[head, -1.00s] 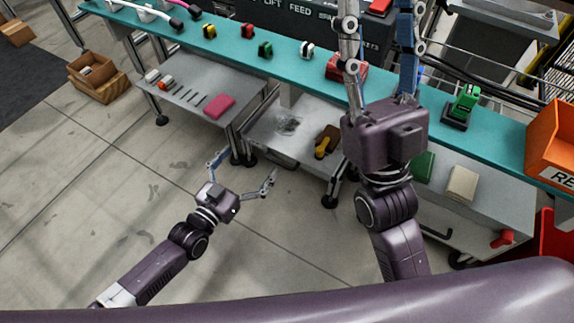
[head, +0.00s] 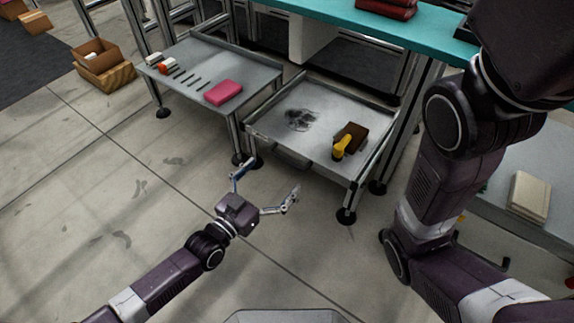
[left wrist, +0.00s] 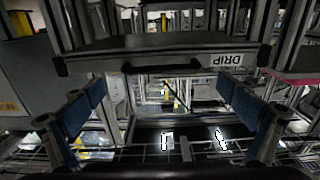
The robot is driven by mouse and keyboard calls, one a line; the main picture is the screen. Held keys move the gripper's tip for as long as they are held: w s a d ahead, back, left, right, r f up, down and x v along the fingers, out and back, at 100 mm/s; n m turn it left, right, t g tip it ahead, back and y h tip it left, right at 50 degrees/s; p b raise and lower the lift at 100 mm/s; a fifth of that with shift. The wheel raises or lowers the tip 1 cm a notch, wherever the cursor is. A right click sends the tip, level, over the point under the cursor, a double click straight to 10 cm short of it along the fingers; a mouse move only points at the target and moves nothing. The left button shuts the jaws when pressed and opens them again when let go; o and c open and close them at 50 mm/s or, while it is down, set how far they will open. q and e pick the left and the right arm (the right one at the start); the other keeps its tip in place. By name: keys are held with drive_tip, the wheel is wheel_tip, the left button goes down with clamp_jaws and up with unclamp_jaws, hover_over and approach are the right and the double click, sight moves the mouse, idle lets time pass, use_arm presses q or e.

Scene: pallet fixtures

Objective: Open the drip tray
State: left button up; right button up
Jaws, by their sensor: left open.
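The drip tray (head: 285,138) is a grey metal pan in a legged frame, with a dark stain on its floor and a dark handle (head: 291,156) on its front edge. My left gripper (head: 267,183) is open and empty in front of that edge, with a gap between. In the left wrist view the tray front (left wrist: 150,64) with a "DRIP" label lies ahead and above, between and beyond the open fingers (left wrist: 160,100). My right arm shows at the right, but its fingers are out of view.
A yellow-handled brush (head: 340,148) and a brown block (head: 352,136) lie in the tray. A grey shelf (head: 190,58) with a pink pad (head: 223,93) stands to its left. The teal bench (head: 340,12) is behind.

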sight(286, 160)
use_arm(q)
drive_tip(key=b+x, duration=0.3)
drive_tip(key=x, duration=0.3)
drive_tip(key=shift+c, duration=0.3)
drive_tip(key=c, duration=1.2)
drive_tip(key=shift+s, duration=0.15)
drive_tip(key=shift+c, duration=0.3)
